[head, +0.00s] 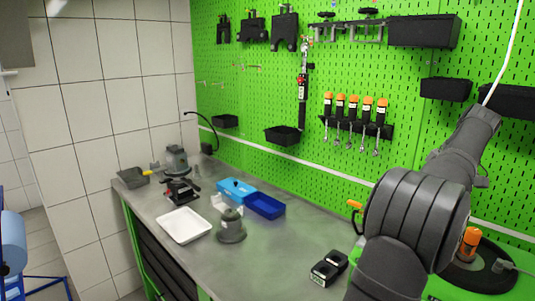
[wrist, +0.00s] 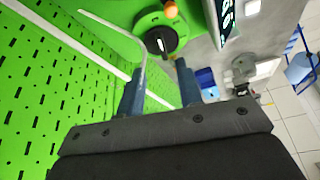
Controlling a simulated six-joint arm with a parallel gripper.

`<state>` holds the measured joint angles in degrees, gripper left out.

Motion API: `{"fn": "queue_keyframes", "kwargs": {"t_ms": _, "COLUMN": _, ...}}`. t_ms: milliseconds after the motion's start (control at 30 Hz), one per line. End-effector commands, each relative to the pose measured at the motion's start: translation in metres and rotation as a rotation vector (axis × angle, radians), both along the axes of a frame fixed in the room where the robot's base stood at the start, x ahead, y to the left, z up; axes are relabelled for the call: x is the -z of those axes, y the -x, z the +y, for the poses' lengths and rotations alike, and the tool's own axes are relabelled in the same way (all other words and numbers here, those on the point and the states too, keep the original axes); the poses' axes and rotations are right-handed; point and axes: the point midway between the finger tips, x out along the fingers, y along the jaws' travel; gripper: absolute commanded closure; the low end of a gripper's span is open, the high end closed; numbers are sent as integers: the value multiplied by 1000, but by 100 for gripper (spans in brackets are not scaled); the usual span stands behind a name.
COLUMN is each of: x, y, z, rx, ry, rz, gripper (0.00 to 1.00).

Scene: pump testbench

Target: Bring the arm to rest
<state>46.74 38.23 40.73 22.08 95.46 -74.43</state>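My arm (head: 415,225) stands raised at the right of the head view, in front of the green pegboard wall and above the right part of the bench. Its far links lean up and to the right. I cannot make out the fingers in the head view. In the wrist view my gripper (wrist: 157,88) shows two dark blue fingers set apart, with a gap between them. Nothing is held in it. The fingers are clear of the bench and the objects on it.
The grey bench (head: 285,240) carries a white tray (head: 184,225), a blue bin (head: 265,206), a grey pump part (head: 231,227) and a black device (head: 329,268). A round black fixture (head: 490,278) sits behind my arm. Black bins (head: 446,89) hang on the pegboard (head: 250,85).

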Motion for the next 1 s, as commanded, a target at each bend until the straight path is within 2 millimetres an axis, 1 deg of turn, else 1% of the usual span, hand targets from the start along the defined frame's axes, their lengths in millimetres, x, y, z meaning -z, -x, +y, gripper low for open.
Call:
{"fn": "queue_keyframes", "kwargs": {"t_ms": 33, "x": -10, "y": 4, "z": -3, "rx": 2, "ry": 3, "rz": -3, "gripper": 67}}
{"fn": "queue_keyframes", "kwargs": {"t_ms": 200, "x": -40, "y": 14, "z": -9, "rx": 1, "ry": 2, "rz": -2, "gripper": 67}}
{"fn": "queue_keyframes", "kwargs": {"t_ms": 400, "x": -66, "y": 23, "z": -15, "rx": 1, "ry": 2, "rz": -1, "gripper": 67}}
{"fn": "queue_keyframes", "kwargs": {"t_ms": 567, "x": -82, "y": 29, "z": -18, "rx": 1, "ry": 2, "rz": 0, "gripper": 67}}
{"fn": "queue_keyframes", "kwargs": {"t_ms": 767, "x": -58, "y": 21, "z": -12, "rx": 0, "ry": -2, "rz": 2, "gripper": 67}}
{"fn": "queue_keyframes", "kwargs": {"t_ms": 1000, "x": -21, "y": 8, "z": -3, "rx": -1, "ry": -3, "rz": 3, "gripper": 67}}
